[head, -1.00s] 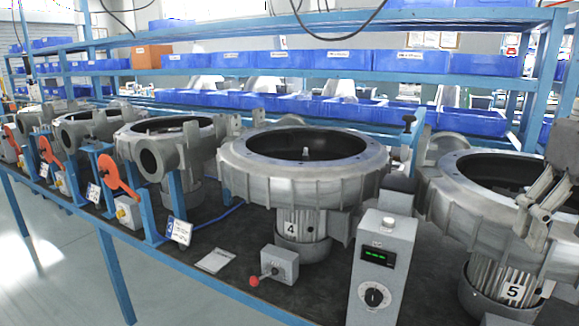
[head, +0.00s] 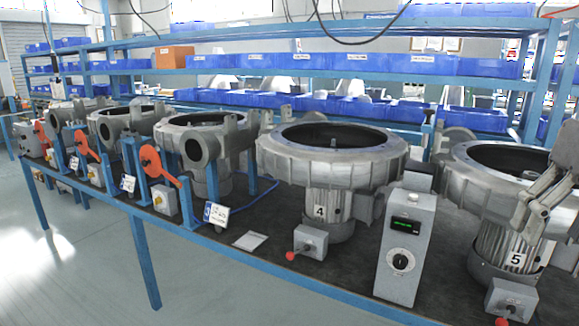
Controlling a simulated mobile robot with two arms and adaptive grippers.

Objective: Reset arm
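My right gripper (head: 528,210) is at the right edge of the head view, in front of the blower housing marked 5 (head: 470,180). Its grey finger links point down and look spread apart, but the tips overlap the housing and I cannot tell how wide they stand. I see nothing held in it. Whether it touches the housing is unclear. My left gripper is not in view.
The blower marked 4 (head: 330,163) stands mid-bench beside a grey control box (head: 405,250). More blowers (head: 200,140) with orange levers (head: 152,160) line the bench leftward. Blue bins (head: 375,65) fill racks behind. The floor (head: 70,270) at front left is clear.

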